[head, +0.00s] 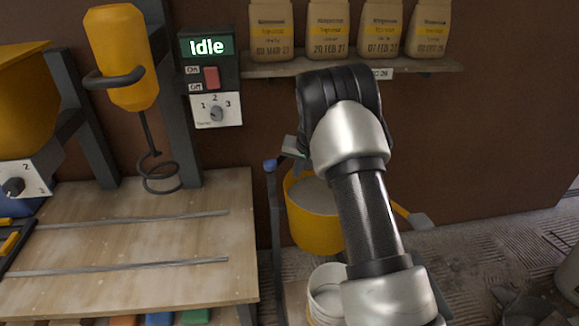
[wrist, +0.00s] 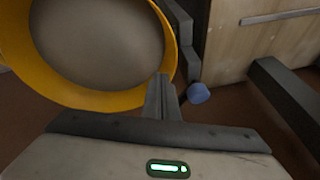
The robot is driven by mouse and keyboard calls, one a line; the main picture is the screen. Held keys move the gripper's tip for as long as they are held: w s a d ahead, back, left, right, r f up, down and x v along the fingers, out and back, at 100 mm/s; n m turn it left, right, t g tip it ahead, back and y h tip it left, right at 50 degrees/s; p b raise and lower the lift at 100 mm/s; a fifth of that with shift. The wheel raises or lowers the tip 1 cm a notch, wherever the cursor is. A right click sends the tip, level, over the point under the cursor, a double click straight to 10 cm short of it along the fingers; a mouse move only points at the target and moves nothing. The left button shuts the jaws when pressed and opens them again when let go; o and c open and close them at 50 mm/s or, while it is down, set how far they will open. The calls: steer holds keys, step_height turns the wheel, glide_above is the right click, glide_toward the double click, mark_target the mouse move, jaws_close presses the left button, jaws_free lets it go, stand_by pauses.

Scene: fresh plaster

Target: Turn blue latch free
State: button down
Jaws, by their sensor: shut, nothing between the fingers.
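The blue latch shows as a small blue knob (head: 270,165) at the top of a thin dark post, beside the yellow bucket (head: 312,232). In the wrist view the blue knob (wrist: 198,93) is just right of my gripper's fingertips (wrist: 163,82), with a small gap between them in the picture. My gripper (head: 291,148) is shut and empty, above the bucket's rim and just right of the knob in the head view. The rest of the latch is hard to make out.
A wooden bench (head: 130,225) with two metal rails stands at the left, below a yellow mixer (head: 125,60). A control box (head: 212,75) reads "Idle". Paper bags (head: 328,30) line a shelf (head: 275,68) above. A white bucket (head: 327,290) stands low, partly behind my arm.

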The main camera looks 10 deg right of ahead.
mark_target(280, 158)
steer(key=w+r+m+t+y, duration=0.1)
steer(key=w+r+m+t, duration=0.15)
steer(key=w, duration=0.35)
steer(key=b+x, duration=0.2)
steer(key=x, duration=0.7)
steer(key=shift+w, duration=0.3)
steer(key=shift+w+n+b, duration=0.1)
steer(key=shift+n+b, duration=0.25)
steer(key=shift+w+a+r+n+y+b, duration=0.1)
steer(key=shift+w+a+n+y+b, duration=0.15)
steer(key=shift+w+a+b, duration=0.35)
steer(key=shift+w+a+n+y+b, duration=0.15)
steer(key=shift+w+a+n+b, duration=0.2)
steer(key=shift+w, duration=0.4)
steer(key=shift+r, duration=0.15)
